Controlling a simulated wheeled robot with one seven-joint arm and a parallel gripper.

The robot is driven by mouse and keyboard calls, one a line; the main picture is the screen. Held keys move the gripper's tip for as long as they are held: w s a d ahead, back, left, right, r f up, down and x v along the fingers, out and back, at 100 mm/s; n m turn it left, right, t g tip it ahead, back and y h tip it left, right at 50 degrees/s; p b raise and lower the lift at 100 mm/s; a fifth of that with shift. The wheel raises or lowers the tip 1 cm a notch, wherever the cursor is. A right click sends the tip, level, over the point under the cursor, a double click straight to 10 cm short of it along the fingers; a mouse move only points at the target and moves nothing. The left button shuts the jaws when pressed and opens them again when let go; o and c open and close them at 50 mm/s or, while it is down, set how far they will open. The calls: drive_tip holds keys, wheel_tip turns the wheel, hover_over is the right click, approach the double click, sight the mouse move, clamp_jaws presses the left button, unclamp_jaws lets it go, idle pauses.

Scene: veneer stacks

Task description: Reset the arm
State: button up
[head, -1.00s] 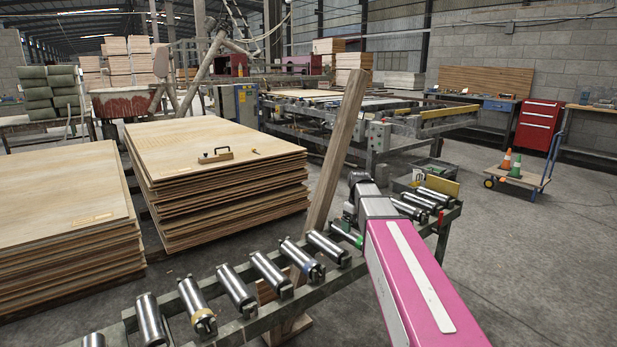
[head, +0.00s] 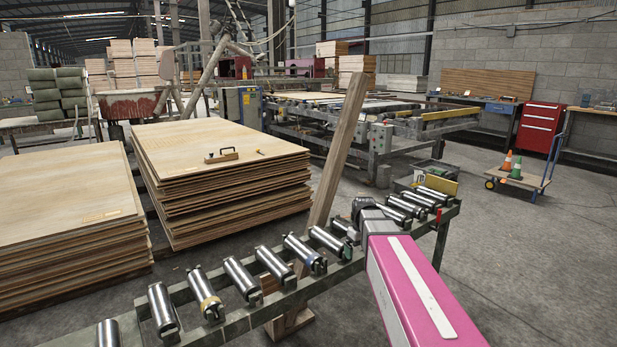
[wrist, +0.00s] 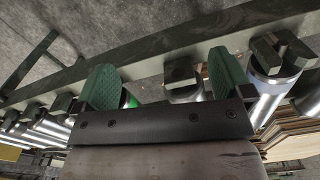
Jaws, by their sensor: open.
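My gripper shows in the wrist view (wrist: 165,85), with two green textured fingertips spread apart and nothing between them. Behind the fingers are the steel rail and rollers of the roller conveyor (wrist: 120,60). In the head view my pink arm reaches in from the bottom right over the conveyor (head: 235,322).
A leaning wooden post (head: 340,150) stands right behind the conveyor. Veneer stacks (head: 225,185) lie to the left, one with a wooden-handled tool (head: 222,155) on top. A trolley with cones (head: 520,185) stands at the right.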

drive_tip(key=s+f+m, duration=0.5)
drive_tip(key=s+f, duration=0.5)
drive_tip(key=s, duration=0.5)
drive_tip(key=shift+s+f, duration=0.2)
drive_tip(key=shift+f, duration=0.2)
